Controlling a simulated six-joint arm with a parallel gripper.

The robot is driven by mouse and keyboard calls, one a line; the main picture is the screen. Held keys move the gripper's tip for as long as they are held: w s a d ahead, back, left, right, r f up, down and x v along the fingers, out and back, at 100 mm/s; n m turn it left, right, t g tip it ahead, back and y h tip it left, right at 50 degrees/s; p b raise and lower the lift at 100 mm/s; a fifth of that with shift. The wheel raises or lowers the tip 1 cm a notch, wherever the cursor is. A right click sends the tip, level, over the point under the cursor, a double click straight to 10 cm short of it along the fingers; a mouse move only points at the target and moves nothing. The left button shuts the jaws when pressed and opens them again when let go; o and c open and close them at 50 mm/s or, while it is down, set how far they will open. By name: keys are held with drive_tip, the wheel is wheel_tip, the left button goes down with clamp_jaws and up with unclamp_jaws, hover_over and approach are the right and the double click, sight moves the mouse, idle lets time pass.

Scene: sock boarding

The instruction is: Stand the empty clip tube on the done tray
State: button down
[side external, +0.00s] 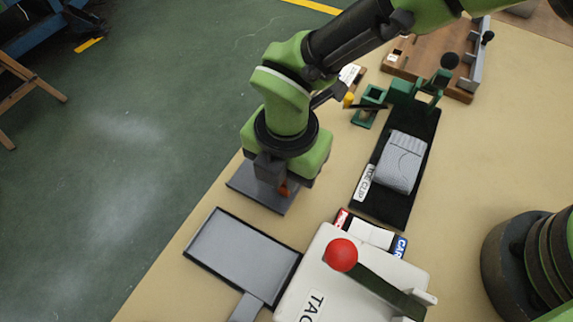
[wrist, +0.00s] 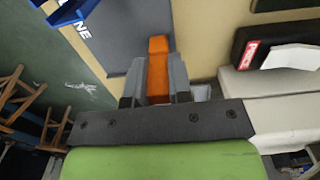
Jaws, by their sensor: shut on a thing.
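My gripper (side external: 275,181) points down over the dark grey done tray (side external: 240,183) at the table's left edge. In the wrist view, its two grey fingers (wrist: 157,75) are shut on the orange clip tube (wrist: 158,62). A small part of the tube (side external: 284,189) shows beside the fingers in the side view. Whether the tube's lower end touches the tray cannot be told. The arm and fingers hide part of the tray and tube.
A dark-rimmed grey tray (side external: 242,258) lies just nearer. A white machine marked "TAC" (side external: 320,285) has a red-knobbed lever. Folded grey socks (side external: 401,162) lie on a black board (side external: 384,208) to the right. A green fixture (side external: 372,98) and wooden board (side external: 430,62) stand farther back.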

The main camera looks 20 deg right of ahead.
drive_tip(key=c, duration=1)
unclamp_jaws()
drive_tip(key=shift+f, duration=0.1)
drive_tip(key=shift+c, duration=0.2)
wheel_tip(320, 180, up, 12)
drive_tip(key=shift+r, duration=0.25)
